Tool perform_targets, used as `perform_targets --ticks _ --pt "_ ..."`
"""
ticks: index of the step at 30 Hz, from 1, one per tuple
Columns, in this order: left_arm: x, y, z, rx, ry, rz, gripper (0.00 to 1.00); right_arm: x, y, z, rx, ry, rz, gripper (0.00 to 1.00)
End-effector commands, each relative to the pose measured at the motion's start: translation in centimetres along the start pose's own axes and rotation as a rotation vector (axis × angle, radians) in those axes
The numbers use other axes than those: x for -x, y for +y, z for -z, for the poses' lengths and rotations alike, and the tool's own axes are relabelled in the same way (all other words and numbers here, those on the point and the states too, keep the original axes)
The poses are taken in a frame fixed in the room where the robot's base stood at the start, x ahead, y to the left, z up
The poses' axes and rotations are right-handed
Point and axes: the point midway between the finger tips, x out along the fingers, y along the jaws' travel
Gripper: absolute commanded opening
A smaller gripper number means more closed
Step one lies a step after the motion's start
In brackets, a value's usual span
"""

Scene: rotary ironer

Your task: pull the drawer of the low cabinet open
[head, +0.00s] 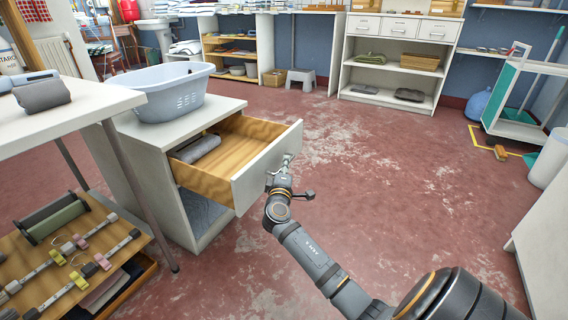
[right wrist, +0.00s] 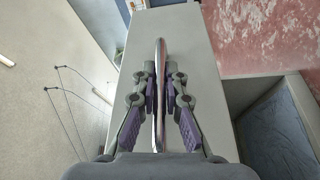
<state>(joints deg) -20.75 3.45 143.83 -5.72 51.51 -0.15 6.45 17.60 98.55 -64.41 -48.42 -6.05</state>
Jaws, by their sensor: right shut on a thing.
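The low cabinet (head: 125,160) is white and stands at the left of the head view. Its wooden drawer (head: 225,150) is pulled well out, and a grey rolled cloth (head: 196,148) lies inside. The white drawer front (head: 270,165) faces right. My right gripper (head: 284,166) is at the drawer front. In the right wrist view its two fingers (right wrist: 160,90) are on either side of the long metal handle (right wrist: 160,125), shut on it. The drawer front (right wrist: 200,35) fills the middle of that view. My left gripper is out of view.
A pale blue laundry basket (head: 178,92) stands on the cabinet top. A white table (head: 70,105) and a wooden shelf (head: 85,250) with tools are at the left. The red floor (head: 400,180) right of the drawer is clear. A white shelf unit (head: 395,60) stands at the back.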

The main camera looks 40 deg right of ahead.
Motion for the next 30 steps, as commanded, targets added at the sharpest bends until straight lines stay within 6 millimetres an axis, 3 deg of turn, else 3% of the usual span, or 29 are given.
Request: perform_targets --ticks 14,15,19,30 --pt "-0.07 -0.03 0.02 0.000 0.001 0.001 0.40 0.04 -0.07 -0.04 0.000 0.001 0.002 0.00" --pt "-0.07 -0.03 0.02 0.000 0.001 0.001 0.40 0.04 -0.07 -0.04 -0.001 0.001 0.002 0.14" --pt "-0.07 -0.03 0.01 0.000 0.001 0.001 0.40 0.03 -0.05 -0.04 -0.001 0.001 0.001 0.32" --pt "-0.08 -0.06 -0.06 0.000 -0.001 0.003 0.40 0.59 -0.08 -0.01 -0.001 0.001 0.002 0.34"
